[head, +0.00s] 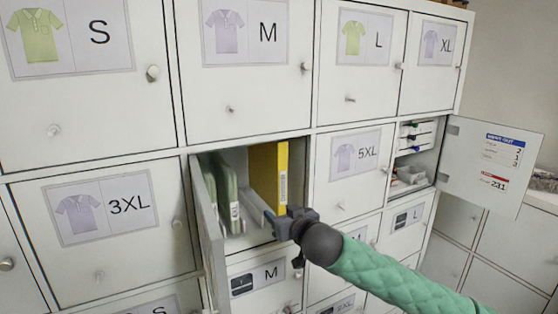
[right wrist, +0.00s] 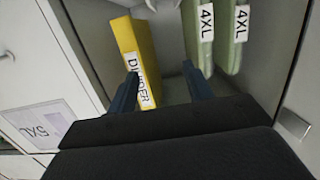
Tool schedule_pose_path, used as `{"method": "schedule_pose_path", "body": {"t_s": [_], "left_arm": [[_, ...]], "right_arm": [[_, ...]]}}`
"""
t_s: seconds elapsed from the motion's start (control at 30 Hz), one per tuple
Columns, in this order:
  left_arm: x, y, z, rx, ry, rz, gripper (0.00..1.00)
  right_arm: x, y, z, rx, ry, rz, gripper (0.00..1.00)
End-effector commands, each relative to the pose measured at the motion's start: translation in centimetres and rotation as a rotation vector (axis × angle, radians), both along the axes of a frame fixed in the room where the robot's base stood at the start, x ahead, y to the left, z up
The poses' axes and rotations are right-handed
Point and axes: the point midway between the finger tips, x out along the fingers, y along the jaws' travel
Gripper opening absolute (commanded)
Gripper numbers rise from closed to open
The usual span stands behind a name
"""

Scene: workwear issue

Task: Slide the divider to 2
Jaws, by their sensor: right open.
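The yellow divider (head: 270,177) stands upright in the open compartment, toward its right side in the head view. In the right wrist view the divider (right wrist: 127,45) carries a white label reading "DIVIDER". Green folded garments (head: 224,190) stand to its left in the head view. They show in the right wrist view (right wrist: 230,45) with "4XL" labels. My right gripper (head: 281,222) is at the compartment's front, close to the divider. In the right wrist view it is open (right wrist: 163,85), and one finger overlaps the divider's label. I cannot tell whether it touches. My left gripper is not in view.
The compartment's open door (head: 211,240) stands at its left. Closed doors marked 3XL (head: 128,264) and 5XL (head: 346,190) flank it. At the right, another open door (head: 485,175) bears a card with numbers. The compartment has free room between garments and divider.

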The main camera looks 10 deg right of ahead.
Motion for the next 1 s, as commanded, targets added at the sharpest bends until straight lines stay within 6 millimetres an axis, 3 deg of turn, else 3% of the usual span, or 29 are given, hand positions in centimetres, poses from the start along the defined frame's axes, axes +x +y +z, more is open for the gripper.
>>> {"method": "schedule_pose_path", "body": {"t_s": [0.03, 0.2, 0.43, 0.73, 1.0], "left_arm": [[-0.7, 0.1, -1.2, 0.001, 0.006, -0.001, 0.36], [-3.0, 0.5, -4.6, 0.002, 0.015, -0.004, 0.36], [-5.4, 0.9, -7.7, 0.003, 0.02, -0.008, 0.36], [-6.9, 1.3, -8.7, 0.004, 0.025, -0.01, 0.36], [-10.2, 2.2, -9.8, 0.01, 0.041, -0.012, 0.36]], "right_arm": [[0.7, -0.5, 1.6, 0.0, -0.025, 0.001, 0.51], [2.5, -1.7, 5.8, 0.022, -0.083, 0.01, 0.51], [3.9, -3.4, 10.0, 0.046, -0.133, 0.015, 0.51], [5.0, -3.6, 11.4, 0.055, -0.146, 0.018, 0.51], [8.3, -2.6, 11.5, 0.054, -0.145, 0.017, 0.51]]}}
